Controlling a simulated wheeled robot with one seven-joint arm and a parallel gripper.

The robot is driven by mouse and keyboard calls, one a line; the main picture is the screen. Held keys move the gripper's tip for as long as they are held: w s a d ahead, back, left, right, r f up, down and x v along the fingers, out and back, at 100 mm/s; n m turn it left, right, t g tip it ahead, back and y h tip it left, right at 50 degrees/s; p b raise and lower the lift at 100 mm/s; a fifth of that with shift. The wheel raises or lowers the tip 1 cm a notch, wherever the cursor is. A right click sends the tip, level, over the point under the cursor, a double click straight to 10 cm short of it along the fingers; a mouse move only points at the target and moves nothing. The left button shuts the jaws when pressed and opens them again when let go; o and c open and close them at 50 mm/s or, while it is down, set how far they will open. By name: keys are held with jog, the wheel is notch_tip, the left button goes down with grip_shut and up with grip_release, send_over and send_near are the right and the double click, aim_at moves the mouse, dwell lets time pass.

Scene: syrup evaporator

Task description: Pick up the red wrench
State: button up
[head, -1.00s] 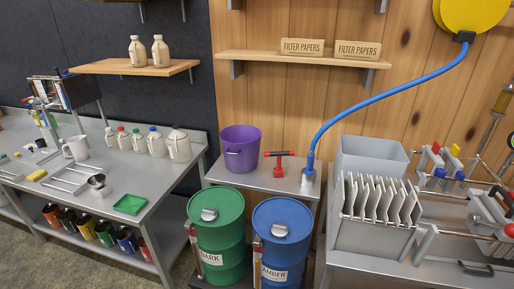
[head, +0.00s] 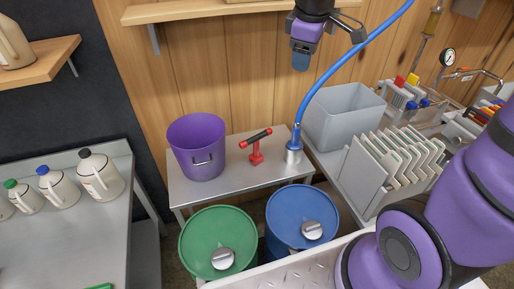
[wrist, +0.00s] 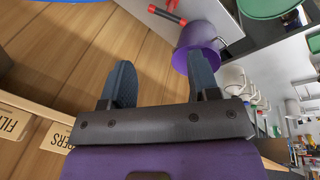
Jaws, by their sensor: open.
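The red wrench (head: 255,158), a red T-shaped tool with a dark grip along its crossbar, stands on the small grey table (head: 228,190) between the purple bucket and the blue hose's metal end. In the wrist view the wrench (wrist: 168,14) shows at the top edge, beyond the fingers and beside the bucket. My gripper (head: 300,64) hangs in front of the wooden wall, above and right of the wrench and well apart from it. In the wrist view my gripper (wrist: 161,66) has its two fingers spread with nothing between them.
The purple bucket (head: 197,147) stands close left of the wrench. The blue hose (head: 328,90) arcs down close on its right. Green (head: 210,225) and blue (head: 285,205) drums stand in front. A grey bin (head: 345,115) is at right, and a wooden shelf (head: 200,10) is above.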

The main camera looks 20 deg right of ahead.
jog(key=w+a+f+n+g, duration=0.1)
jog(key=w+a+f+n, duration=0.2)
jog(key=w+f+n, duration=0.55)
jog(key=n+g+y, duration=0.1)
jog(key=n+g, duration=0.1)
jog(key=n, duration=0.2)
send_near(256, 142)
jog(key=shift+w+d+f, duration=0.1)
jog(key=shift+w+d, duration=0.2)
jog(key=shift+w+a+f, duration=0.1)
jog(key=shift+f, duration=2.65)
jog(key=shift+w+f, duration=0.1)
jog(key=shift+f, duration=2.7)
grip_shut()
